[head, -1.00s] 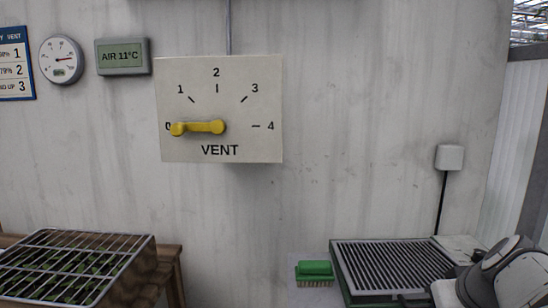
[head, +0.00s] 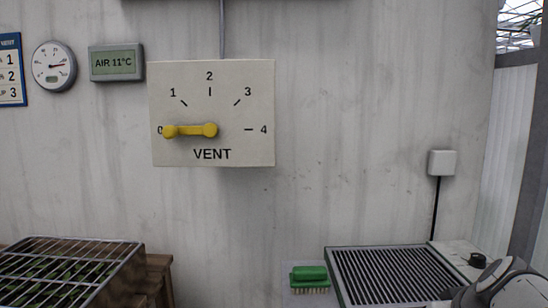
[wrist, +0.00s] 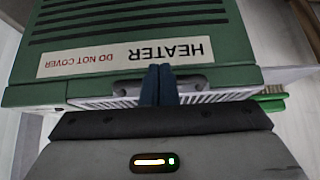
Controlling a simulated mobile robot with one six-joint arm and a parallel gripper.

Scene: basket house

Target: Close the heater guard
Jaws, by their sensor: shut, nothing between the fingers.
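The green heater (wrist: 130,22) fills the top of the wrist view, its white label reading HEATER, DO NOT COVER upside down. The pale slatted guard (wrist: 88,102) shows as a narrow strip behind my gripper. In the head view the guard (head: 392,276) is a dark-slatted panel in a light frame at the lower right. I cannot tell how far it is tilted. My gripper (wrist: 159,72) is shut and empty, its blue fingers over the edge between heater and guard, near a small dark handle (wrist: 125,88). Contact is unclear. My arm covers the guard's lower right corner.
A green brush (head: 309,278) lies just left of the heater; it also shows in the wrist view (wrist: 270,103). A VENT dial (head: 212,112) with a yellow lever hangs on the wall. A wire rack (head: 65,270) stands at lower left. A black knob (head: 477,260) is behind my arm.

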